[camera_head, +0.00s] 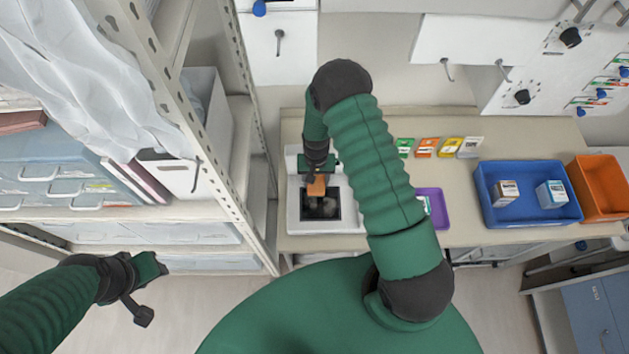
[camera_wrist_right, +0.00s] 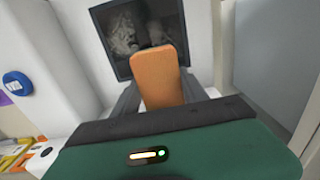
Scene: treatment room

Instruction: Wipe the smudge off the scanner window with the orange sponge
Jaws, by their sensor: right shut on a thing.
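The scanner (camera_head: 292,215) is a white unit on the worktop with a dark square window (camera_head: 318,216). Pale grey smudge marks (camera_head: 330,204) show on the window, and they also show in the right wrist view (camera_wrist_right: 121,34). My right gripper (camera_head: 317,179) points down over the scanner and is shut on the orange sponge (camera_head: 316,188). In the right wrist view the sponge (camera_wrist_right: 160,78) extends from between the fingers over the window's near edge. I cannot tell whether it touches the glass. My left gripper (camera_head: 147,285) hangs at the lower left, away from the worktop; its jaw opening is unclear.
A purple tray (camera_head: 437,207) lies right of the scanner, partly behind my right arm. Several coloured cards (camera_head: 426,147) stand along the back. A blue bin (camera_head: 530,217) holds two boxes beside an orange bin (camera_head: 600,190). A metal shelf post (camera_head: 215,170) stands close left.

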